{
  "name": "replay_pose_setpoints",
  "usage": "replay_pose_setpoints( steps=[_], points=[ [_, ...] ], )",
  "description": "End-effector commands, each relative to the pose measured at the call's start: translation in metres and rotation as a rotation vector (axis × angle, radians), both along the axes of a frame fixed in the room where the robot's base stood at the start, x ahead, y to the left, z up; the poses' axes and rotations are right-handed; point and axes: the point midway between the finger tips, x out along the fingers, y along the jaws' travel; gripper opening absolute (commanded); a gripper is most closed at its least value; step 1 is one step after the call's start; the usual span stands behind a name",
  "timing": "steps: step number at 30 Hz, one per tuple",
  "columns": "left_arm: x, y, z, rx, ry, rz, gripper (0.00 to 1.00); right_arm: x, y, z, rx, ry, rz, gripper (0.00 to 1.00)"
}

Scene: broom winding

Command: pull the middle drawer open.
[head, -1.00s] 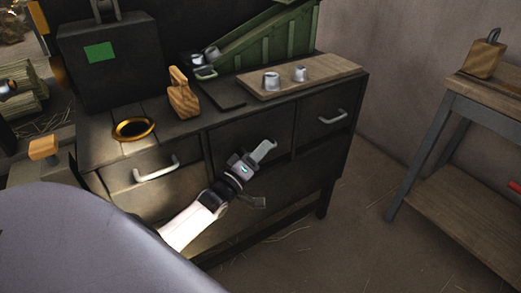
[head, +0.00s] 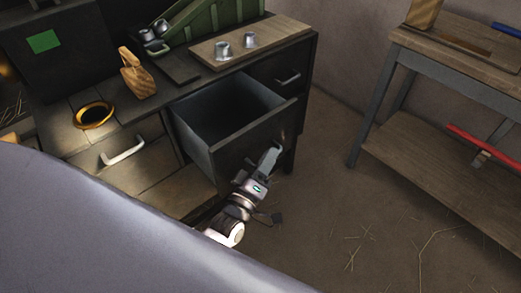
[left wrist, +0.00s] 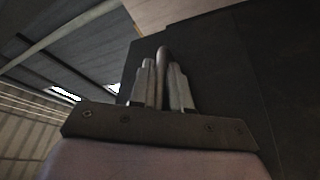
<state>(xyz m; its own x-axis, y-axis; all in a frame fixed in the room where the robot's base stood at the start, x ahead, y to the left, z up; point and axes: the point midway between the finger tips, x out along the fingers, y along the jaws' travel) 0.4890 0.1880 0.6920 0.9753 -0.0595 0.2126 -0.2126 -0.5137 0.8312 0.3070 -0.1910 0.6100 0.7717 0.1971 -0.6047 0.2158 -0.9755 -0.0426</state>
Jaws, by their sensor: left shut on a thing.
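The middle drawer (head: 252,138) of the dark cabinet stands well out from its front, and its dark inside looks empty. My left gripper (head: 271,157) is at the outer side of the drawer front. In the left wrist view, its two fingers (left wrist: 164,84) are closed around the drawer handle (left wrist: 162,56), a rounded bar showing between them against the dark front. In the head view the handle is mostly hidden by the gripper. My right gripper is in neither view.
The left drawer, with its pale handle (head: 123,150), and the right drawer, with its handle (head: 288,78), are shut. On the cabinet top are a gold ring (head: 94,113), a wooden block (head: 135,76) and a board (head: 262,44) with metal cups.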

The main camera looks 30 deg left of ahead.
Motion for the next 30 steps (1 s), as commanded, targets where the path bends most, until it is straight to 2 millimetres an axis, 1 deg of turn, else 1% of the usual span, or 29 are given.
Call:
replay_pose_setpoints(
  steps=[13,14,23,26,30],
  points=[
    [-0.001,-0.002,-0.001,0.001,0.001,0.000,0.00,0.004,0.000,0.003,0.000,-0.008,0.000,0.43],
    [-0.001,-0.002,-0.001,0.000,0.001,0.001,0.23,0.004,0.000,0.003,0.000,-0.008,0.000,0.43],
    [-0.002,-0.002,-0.001,0.000,0.001,0.000,0.23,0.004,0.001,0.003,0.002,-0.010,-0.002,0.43],
    [-0.008,-0.001,-0.003,0.001,0.004,0.000,0.23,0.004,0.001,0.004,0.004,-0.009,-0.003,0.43],
    [-0.027,0.000,-0.006,0.000,0.004,0.000,0.23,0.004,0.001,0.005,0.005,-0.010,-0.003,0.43]
  ],
)
